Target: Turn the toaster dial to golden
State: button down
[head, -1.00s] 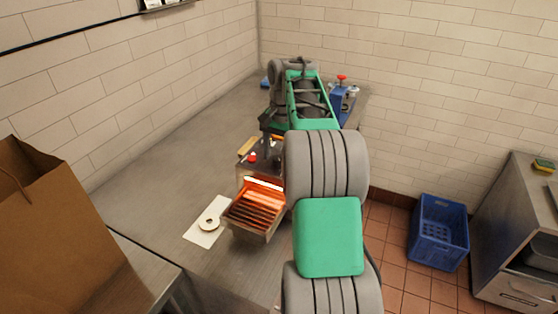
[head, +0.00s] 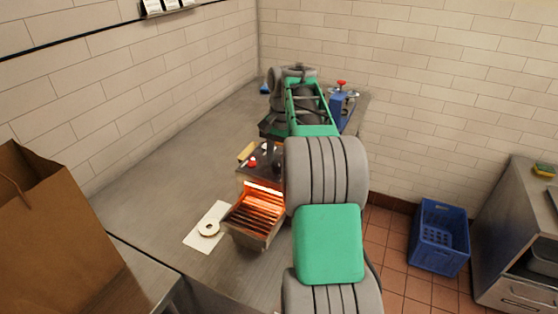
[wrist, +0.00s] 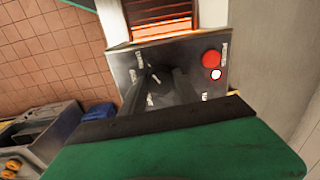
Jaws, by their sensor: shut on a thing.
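The toaster (head: 262,188) stands on the steel counter with its heating rack glowing orange at the front. In the wrist view its metal control panel (wrist: 208,88) shows a red button (wrist: 212,57), a small white light and a dark dial (wrist: 154,84) with a white pointer mark. Small labels sit around the panel, too small to read. My gripper (wrist: 165,92) is over the dial and shut on it; its dark fingers hide part of the dial. In the head view my arm hides much of the toaster's right side.
A brown paper bag (head: 55,230) stands at the left. A blue device (head: 339,108) stands at the counter's far end. A blue crate (head: 440,237) is on the floor. The counter's left side is clear.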

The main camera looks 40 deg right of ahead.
jog(key=shift+n, duration=0.4)
jog(key=n+p, duration=0.1)
jog(key=n, duration=0.3)
jog(key=shift+d, duration=0.1)
jog(key=n, duration=0.4)
jog(key=shift+d+n+g, duration=0.1)
jog(key=shift+n+g, duration=0.2)
jog(key=shift+n, duration=1.2)
jog(key=c, duration=0.9)
grip_release()
jog(key=shift+r, duration=0.1)
